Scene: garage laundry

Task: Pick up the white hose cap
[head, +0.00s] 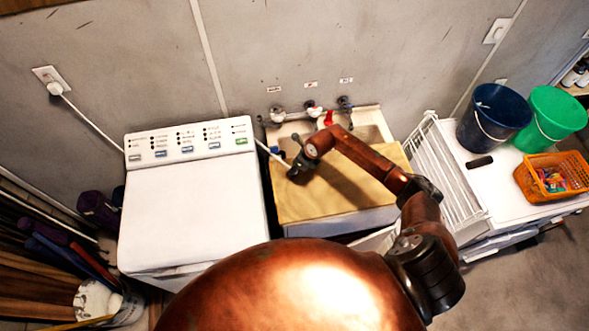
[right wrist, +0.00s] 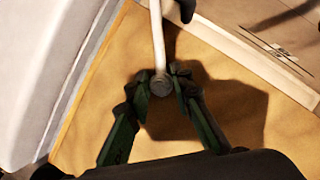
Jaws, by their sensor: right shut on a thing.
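In the right wrist view, a white hose (right wrist: 157,35) comes down from the top edge and ends in a round, greyish cap (right wrist: 160,86). My right gripper (right wrist: 161,84) has its two fingers on either side of this cap and is shut on it. In the head view, my right gripper (head: 294,171) is over the left part of the tan board on the sink, and the white hose (head: 270,154) runs to it from the upper left. The cap is too small or hidden to make out there. My left gripper is not in view.
The tan board (head: 350,195) covers the front of the sink (head: 376,132). A white washing machine (head: 192,210) stands close on the left. Taps (head: 313,108) are behind, and a white rack (head: 445,170) is to the right. Buckets (head: 494,115) stand farther right.

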